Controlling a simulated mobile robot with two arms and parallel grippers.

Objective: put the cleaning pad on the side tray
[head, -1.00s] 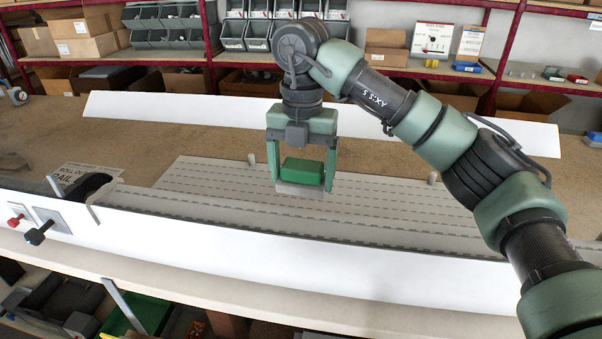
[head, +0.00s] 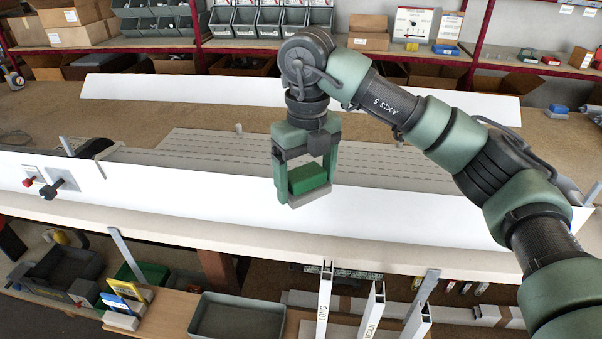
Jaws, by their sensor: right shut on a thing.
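My right gripper (head: 306,188) is shut on the cleaning pad (head: 309,178), a green block with a pale grey underside. It holds the pad between its two fingers, in front of the long white panel along the bench's front. A shallow grey tray (head: 238,318), which looks like the side tray, sits on a wooden surface below the bench's front edge. It looks empty, and its near edge is cut off by the picture. The pad is above and to the right of it in the picture. My left gripper is not in view.
The slatted pale grey shutter profiles (head: 200,145) lie behind the white front panel (head: 180,195). Upright metal profiles (head: 325,305) stand right of the tray. Yellow and blue boxes (head: 125,295) stand left of it. A dark grey bin (head: 60,268) is farther left.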

